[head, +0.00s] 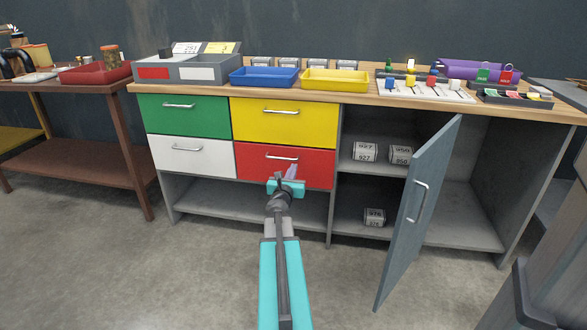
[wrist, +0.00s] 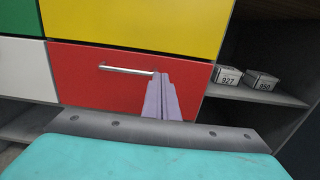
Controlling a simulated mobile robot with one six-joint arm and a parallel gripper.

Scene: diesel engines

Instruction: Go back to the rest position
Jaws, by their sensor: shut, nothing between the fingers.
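My gripper (head: 290,173) is in front of the red drawer (head: 312,172) at the lower right of the drawer block. In the wrist view its two fingers (wrist: 161,97) are together and empty, and their tips overlap the right end of the drawer's silver handle (wrist: 126,70). I cannot tell whether they touch it. The red drawer looks closed. My teal arm reaches up from the bottom of the head view.
Green, yellow and white drawers look closed. A grey cabinet door (head: 419,210) stands open at right, with labelled boxes (head: 365,152) on the shelves behind. Trays, including a blue one (head: 264,76), line the worktop. A brown side table (head: 85,160) stands left. The foreground floor is clear.

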